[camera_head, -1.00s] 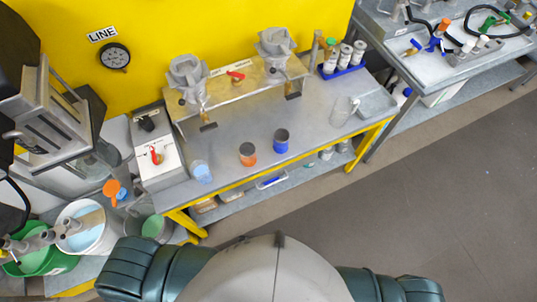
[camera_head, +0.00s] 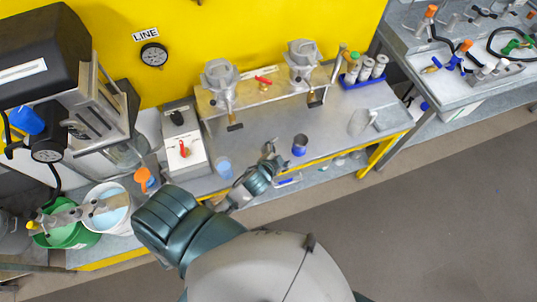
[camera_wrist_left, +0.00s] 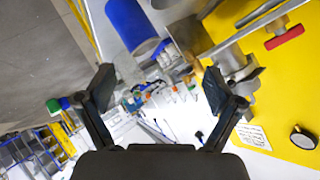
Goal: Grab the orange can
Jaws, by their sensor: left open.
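The orange can does not show in either current view; in the head view my left gripper and forearm cover the spot on the bench where it stood. My left gripper (camera_head: 271,154) is over the front part of the steel bench, just left of the blue can (camera_head: 299,145). In the left wrist view the fingers (camera_wrist_left: 159,88) are spread apart with nothing seen between them. The blue can (camera_wrist_left: 131,24) shows large at the top of that view, beyond the fingers. My right gripper is not in view.
Behind are a metal stand (camera_head: 262,93) with two hoppers and a control box (camera_head: 184,150) with a red handle. A blue rack (camera_head: 365,75) of bottles and a glass beaker (camera_head: 359,121) stand to the right.

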